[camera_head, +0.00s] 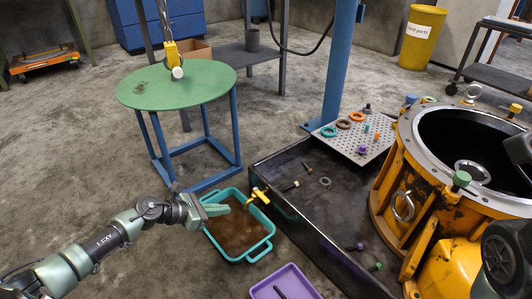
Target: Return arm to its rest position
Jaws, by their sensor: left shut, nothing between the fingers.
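My left arm (100,245) comes in from the lower left and reaches toward the middle of the picture. My left gripper (216,209) is shut and empty. It is over the left rim of the teal tub (254,253), which holds brown liquid; I cannot tell its exact height above the rim. A dark arm part (505,255) shows at the right edge, but I see no right gripper jaws.
A large orange housing (411,209) stands at the right. A black tray table (279,217) carries loose bolts and a perforated plate (345,148) with rings. A purple tray (303,285) is at the front. A round green table (203,87) stands behind under a yellow hook (171,53).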

